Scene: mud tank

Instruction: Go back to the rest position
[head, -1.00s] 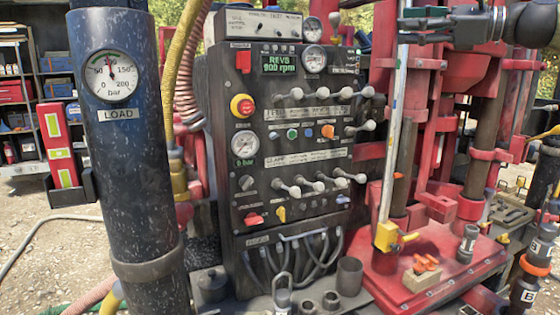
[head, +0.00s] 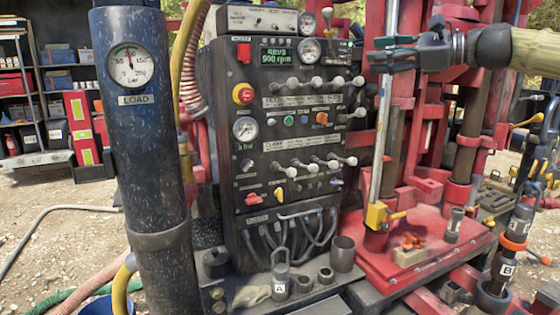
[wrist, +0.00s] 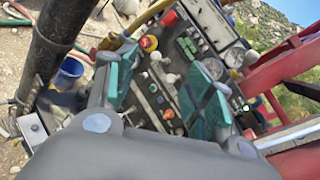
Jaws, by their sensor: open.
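My gripper (head: 378,56) is at the upper right of the head view, in front of the red rig frame (head: 405,130) and the upright metal rod (head: 382,130). Its jaws point left, towards the black control panel (head: 290,205). In the wrist view my gripper (wrist: 168,88) shows two green-padded fingers spread apart with nothing between them. The control panel (wrist: 180,75) shows tilted behind them. I cannot tell how near the fingertips are to the rod.
A dark column with a LOAD gauge (head: 131,65) stands at left. A red base plate (head: 435,255) carries an orange-handled item (head: 411,247). A cup (head: 343,253) stands below the panel. Hoses (head: 90,285) lie on the gravel at lower left.

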